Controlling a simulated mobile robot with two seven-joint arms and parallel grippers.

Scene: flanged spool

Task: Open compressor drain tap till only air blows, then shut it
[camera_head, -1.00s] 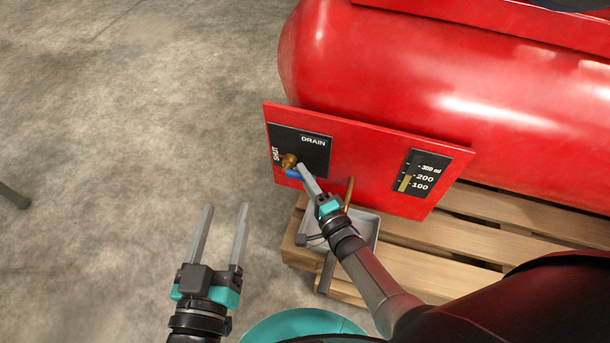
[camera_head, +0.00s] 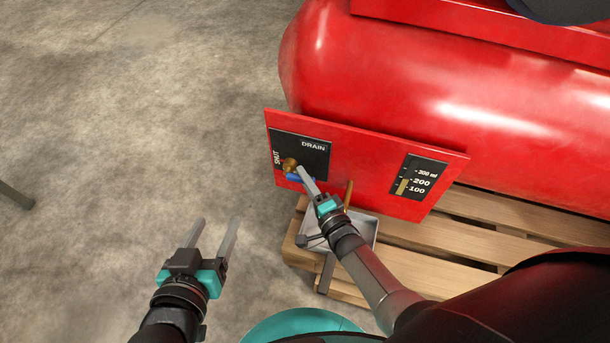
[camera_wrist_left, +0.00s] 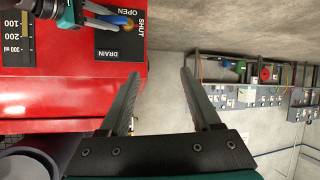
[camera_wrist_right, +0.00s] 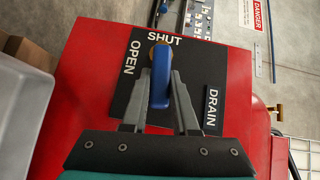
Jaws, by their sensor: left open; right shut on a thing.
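The blue tap handle (camera_head: 299,178) with its brass body (camera_head: 289,165) sits on the black DRAIN plate (camera_head: 314,159) of the red panel. My right gripper (camera_head: 303,172) is shut on the handle; the right wrist view shows the handle (camera_wrist_right: 160,88) between the fingers, extending from the brass end away from the word SHUT. The brass drain pipe (camera_head: 348,192) stands over a grey tray (camera_head: 365,232). I cannot tell whether anything flows. The gauge (camera_head: 418,178) shows a yellow column near 200. My left gripper (camera_head: 215,236) is open and empty, left of the tray.
The red compressor tank (camera_head: 420,80) lies behind the panel, above a wooden pallet (camera_head: 475,240). Bare concrete floor (camera_head: 130,130) is clear on the left.

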